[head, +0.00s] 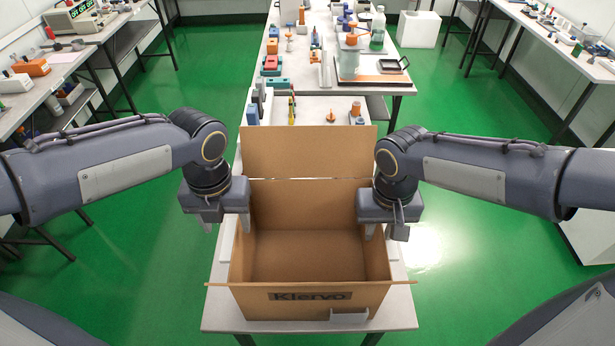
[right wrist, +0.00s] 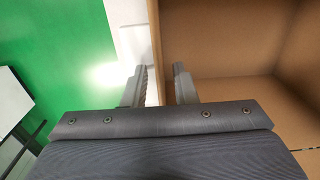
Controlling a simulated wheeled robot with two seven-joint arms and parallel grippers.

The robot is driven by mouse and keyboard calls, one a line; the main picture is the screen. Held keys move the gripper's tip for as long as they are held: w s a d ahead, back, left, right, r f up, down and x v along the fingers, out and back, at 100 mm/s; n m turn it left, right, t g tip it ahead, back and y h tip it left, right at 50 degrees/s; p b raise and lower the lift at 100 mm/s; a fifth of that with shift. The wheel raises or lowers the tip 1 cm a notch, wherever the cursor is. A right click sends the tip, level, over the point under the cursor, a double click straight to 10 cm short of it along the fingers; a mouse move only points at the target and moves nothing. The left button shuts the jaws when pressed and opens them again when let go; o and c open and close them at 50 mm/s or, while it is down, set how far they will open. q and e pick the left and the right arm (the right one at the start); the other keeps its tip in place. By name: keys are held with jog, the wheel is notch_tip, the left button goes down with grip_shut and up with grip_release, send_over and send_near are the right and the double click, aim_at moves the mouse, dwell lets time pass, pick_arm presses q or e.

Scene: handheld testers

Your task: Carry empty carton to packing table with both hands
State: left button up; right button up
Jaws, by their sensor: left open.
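The open, empty brown carton (head: 308,258), marked "Klervo" on its front, stands on a white table (head: 225,318) straight ahead. Its back flap stands up. My left gripper (head: 227,226) is open at the carton's left wall, one finger inside and one outside. My right gripper (head: 386,230) is at the right wall in the same way. In the right wrist view the carton (right wrist: 225,35) wall runs between the two parted fingers of my right gripper (right wrist: 160,85), with a gap beside it. I cannot tell which table is the packing table.
Behind the carton, a long white table holds several testers, a clear jar (head: 348,62) and a green bottle (head: 377,30). Benches with instruments line the left (head: 65,62) and right (head: 560,40) sides. Green floor (head: 465,180) is free on both sides.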

pick_arm(q)
notch_tip(320, 180, up, 5)
jog(key=shift+r, duration=0.1)
pick_arm(e)
notch_tip(320, 180, up, 12)
dwell(0.5)
pick_arm(q)
jog(key=s+a+f+m+t+h, duration=0.1)
jog(key=s+m, duration=0.5)
jog(key=m, duration=1.1)
jog(key=s+a+f+m+t+h, duration=0.2)
jog(key=s+a+m+t, duration=0.2)
jog(key=m, duration=1.3)
jog(key=s+a, duration=0.1)
jog(key=s, duration=0.2)
jog(key=shift+f+t+h, duration=0.25)
jog(key=shift+t+h, duration=0.05)
jog(key=shift+h, duration=0.1)
pick_arm(e)
jog(key=s+d+f+m+t+y, duration=0.1)
jog(key=s+d+f+t+y, duration=0.1)
jog(key=s, duration=0.4)
jog(key=s+d+f+t+y, duration=0.1)
jog(key=s+d+f+t, duration=0.2)
jog(key=s, duration=0.4)
jog(key=shift+d+f+m+t+y, duration=0.3)
jog(key=shift+d+f+m+y, duration=0.15)
jog(key=shift+f, duration=0.45)
